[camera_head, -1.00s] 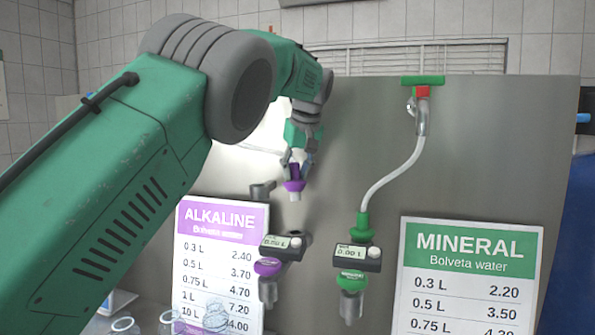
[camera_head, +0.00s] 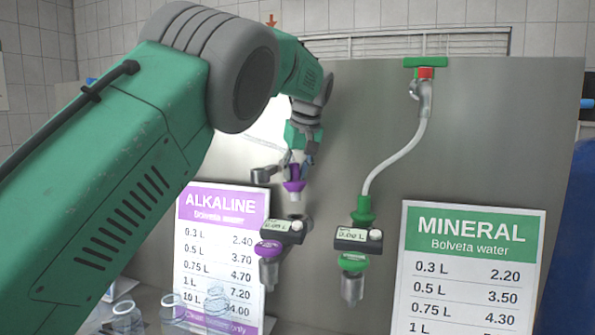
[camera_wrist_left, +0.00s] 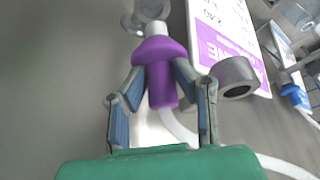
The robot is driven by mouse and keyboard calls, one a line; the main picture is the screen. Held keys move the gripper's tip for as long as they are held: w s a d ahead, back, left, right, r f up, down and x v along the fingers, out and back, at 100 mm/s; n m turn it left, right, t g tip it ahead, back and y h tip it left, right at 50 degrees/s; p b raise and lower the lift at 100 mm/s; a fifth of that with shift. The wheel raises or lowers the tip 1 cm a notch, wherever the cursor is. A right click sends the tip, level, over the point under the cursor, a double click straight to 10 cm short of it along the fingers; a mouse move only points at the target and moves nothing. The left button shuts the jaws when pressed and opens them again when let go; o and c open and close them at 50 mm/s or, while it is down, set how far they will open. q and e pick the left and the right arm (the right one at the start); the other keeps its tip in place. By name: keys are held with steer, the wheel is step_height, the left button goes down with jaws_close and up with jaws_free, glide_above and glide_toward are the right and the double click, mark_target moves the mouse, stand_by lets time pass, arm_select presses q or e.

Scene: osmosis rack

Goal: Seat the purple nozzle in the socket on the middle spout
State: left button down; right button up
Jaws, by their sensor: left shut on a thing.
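The purple nozzle (camera_head: 294,186) has a flared collar and a white tip that points down. My left gripper (camera_head: 298,172) is shut on its upper stem and holds it just above the dark socket (camera_head: 297,217) on the middle spout (camera_head: 269,272), which has a purple collar and a small meter. A short gap shows between tip and socket. In the left wrist view the purple nozzle (camera_wrist_left: 162,58) is between the fingers of my left gripper (camera_wrist_left: 160,78), its white tip pointing away from me. My right gripper is not in view.
A grey elbow pipe (camera_head: 262,175) sticks out just left of the nozzle. The mineral spout (camera_head: 352,287) and its white hose (camera_head: 395,155) are to the right. The alkaline sign (camera_head: 218,245) and mineral sign (camera_head: 470,262) flank them. Clear cups (camera_head: 128,318) stand at lower left.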

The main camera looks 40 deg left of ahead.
mark_target(298, 191)
arm_select(q)
steer(key=shift+f+b, duration=0.45)
steer(key=shift+f, duration=0.8)
steer(key=shift+d+f+p, duration=0.1)
steer(key=shift+f+p, duration=0.1)
steer(key=shift+p, duration=0.2)
steer(key=shift+f, duration=0.15)
steer(key=shift+f+b, duration=0.35)
steer(key=shift+f, duration=0.65)
steer(key=shift+f, duration=0.4)
stand_by(0.3)
